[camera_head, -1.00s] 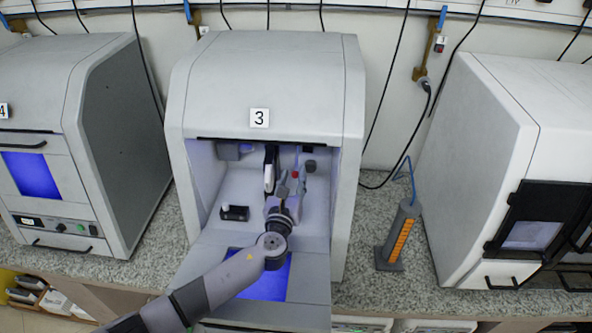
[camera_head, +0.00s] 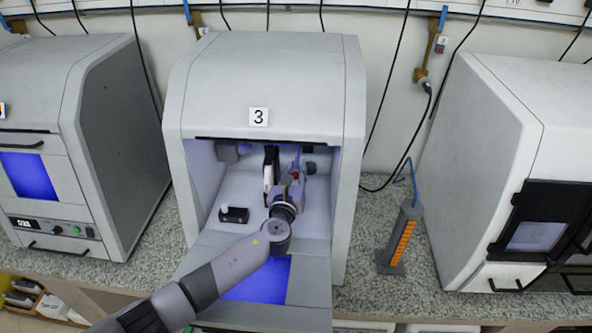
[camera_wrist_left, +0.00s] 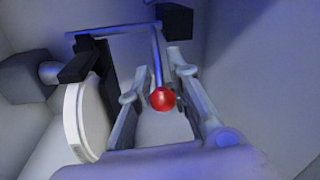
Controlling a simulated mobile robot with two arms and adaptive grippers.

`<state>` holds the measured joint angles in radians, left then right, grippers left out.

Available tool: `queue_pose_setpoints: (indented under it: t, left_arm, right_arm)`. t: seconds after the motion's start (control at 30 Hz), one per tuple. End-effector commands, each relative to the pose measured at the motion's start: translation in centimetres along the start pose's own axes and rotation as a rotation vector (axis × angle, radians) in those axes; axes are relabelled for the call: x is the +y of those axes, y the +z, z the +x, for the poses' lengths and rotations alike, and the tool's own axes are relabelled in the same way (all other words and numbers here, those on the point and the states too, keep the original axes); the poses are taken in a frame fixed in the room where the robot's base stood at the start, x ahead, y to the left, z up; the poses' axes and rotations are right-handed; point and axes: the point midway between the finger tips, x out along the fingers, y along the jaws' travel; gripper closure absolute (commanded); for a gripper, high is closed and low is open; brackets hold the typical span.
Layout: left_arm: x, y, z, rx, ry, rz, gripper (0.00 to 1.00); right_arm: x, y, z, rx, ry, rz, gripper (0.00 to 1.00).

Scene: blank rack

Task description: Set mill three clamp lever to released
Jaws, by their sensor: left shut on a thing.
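Mill three (camera_head: 262,85) is the grey machine marked 3, with its front open. Inside it, the clamp lever shows in the left wrist view as a thin rod with a red ball knob (camera_wrist_left: 163,99). The knob also shows as a small red spot in the head view (camera_head: 295,174). My left gripper (camera_wrist_left: 160,92) reaches into the chamber and is shut on the lever, with a finger on each side of the knob. A white disc (camera_wrist_left: 88,117) in a dark holder stands just left of the gripper. My right gripper is not in view.
A small black block with a white knob (camera_head: 233,214) sits on the chamber floor to the left. The chamber walls enclose my arm on both sides. A grey stand with an orange strip (camera_head: 402,240) is on the counter to the right.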

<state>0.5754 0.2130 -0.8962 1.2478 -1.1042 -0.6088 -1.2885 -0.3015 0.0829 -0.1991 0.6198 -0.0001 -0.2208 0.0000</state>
Motion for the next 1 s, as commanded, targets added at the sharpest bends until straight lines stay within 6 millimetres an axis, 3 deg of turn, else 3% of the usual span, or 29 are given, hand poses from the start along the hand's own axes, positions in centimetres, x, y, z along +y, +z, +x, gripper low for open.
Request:
queue_pose_setpoints:
  t: [0.63,1.0]
  left_arm:
    - [-0.1,0.0,0.0,0.002,-0.001,0.0,1.0]
    - [-0.1,1.3,-0.4,0.138,0.029,-0.021,1.0]
  right_arm:
    - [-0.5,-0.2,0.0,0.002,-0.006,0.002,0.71]
    - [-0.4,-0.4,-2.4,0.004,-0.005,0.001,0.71]
